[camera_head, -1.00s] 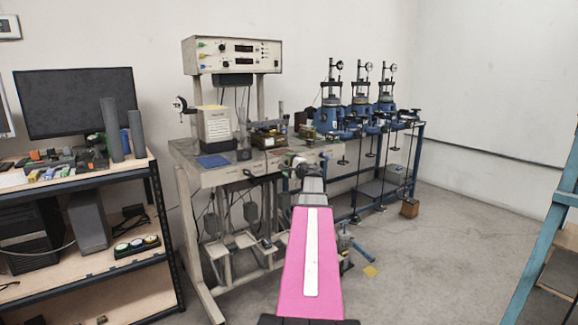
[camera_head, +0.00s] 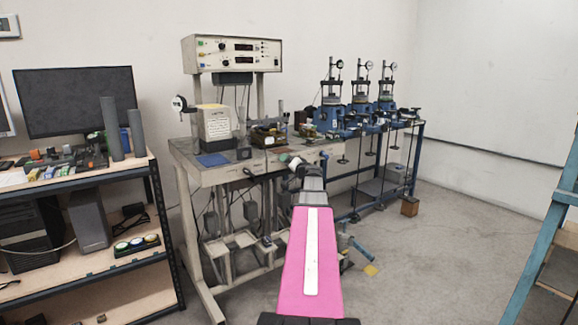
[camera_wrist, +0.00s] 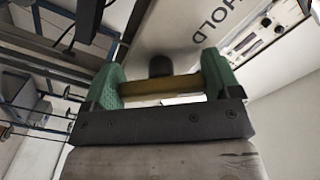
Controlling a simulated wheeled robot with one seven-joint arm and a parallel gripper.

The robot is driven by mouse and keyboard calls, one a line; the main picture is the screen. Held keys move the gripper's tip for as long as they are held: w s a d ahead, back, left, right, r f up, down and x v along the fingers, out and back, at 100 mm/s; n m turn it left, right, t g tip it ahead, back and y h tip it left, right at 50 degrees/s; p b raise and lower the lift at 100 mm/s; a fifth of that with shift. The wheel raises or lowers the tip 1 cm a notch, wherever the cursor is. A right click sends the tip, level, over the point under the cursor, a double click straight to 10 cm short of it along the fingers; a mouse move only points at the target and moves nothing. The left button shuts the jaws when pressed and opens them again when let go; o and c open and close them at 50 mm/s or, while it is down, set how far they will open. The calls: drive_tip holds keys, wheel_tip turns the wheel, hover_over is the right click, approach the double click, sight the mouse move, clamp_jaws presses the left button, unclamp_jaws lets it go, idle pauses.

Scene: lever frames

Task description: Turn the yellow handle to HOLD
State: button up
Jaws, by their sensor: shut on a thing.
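In the wrist view, the yellow handle (camera_wrist: 158,91) is a dull yellow bar lying across between the green fingers of my gripper (camera_wrist: 163,78). My gripper is shut on it. A dark round post (camera_wrist: 160,66) shows just behind the bar. Beyond it is a pale plate (camera_wrist: 185,28) with the dark word HOLD (camera_wrist: 213,14), seen tilted, to the upper right of the handle. In the head view, my gripper (camera_head: 298,163) is at the front edge of the grey bench; the handle cannot be made out there.
The grey bench (camera_head: 225,174) carries a meter console (camera_head: 232,54) and a box with a paper label (camera_head: 216,124). Blue dial-gauge stands (camera_head: 360,112) are behind to the right. A shelf (camera_head: 100,262) stands at left and a blue frame (camera_head: 545,225) at right. The floor between is open.

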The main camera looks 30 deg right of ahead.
drive_tip(key=shift+f+n, duration=0.1)
drive_tip(key=shift+n, duration=0.5)
drive_tip(key=o, duration=0.8)
drive_tip(key=shift+s, duration=0.1)
drive_tip(key=s, duration=1)
drive_tip(key=shift+s+d, duration=0.3)
drive_tip(key=shift+d, duration=0.1)
